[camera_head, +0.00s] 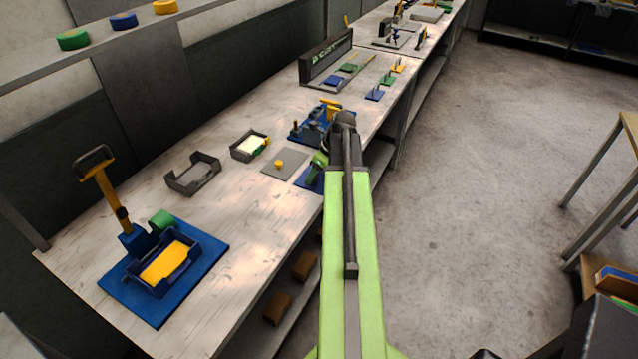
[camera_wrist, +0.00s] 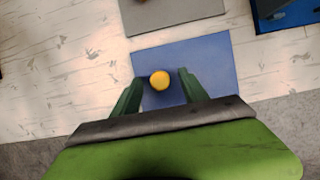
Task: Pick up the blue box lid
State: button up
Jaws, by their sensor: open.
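The blue lid (camera_wrist: 205,62) is a flat blue plate with a round yellow knob (camera_wrist: 160,80) near its middle. It lies on the pale wooden bench near the front edge. In the head view only a part of the blue lid (camera_head: 306,181) shows; my arm and gripper hide the rest and its knob. My gripper (camera_wrist: 161,77) is open above the lid, with one green finger on each side of the knob. The gripper (camera_head: 319,166) also shows in the head view. I cannot tell how high the fingertips are above the plate.
A grey lid (camera_head: 290,157) with a yellow knob lies to the left. A dark tray (camera_head: 236,150) and an open holder (camera_head: 190,182) stand beyond it. A blue fixture (camera_head: 310,126) stands close behind my gripper. The bench (camera_head: 225,215) has bare room at left.

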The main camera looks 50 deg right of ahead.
jog(key=shift+f, duration=0.15)
grip_shut()
dwell(0.4)
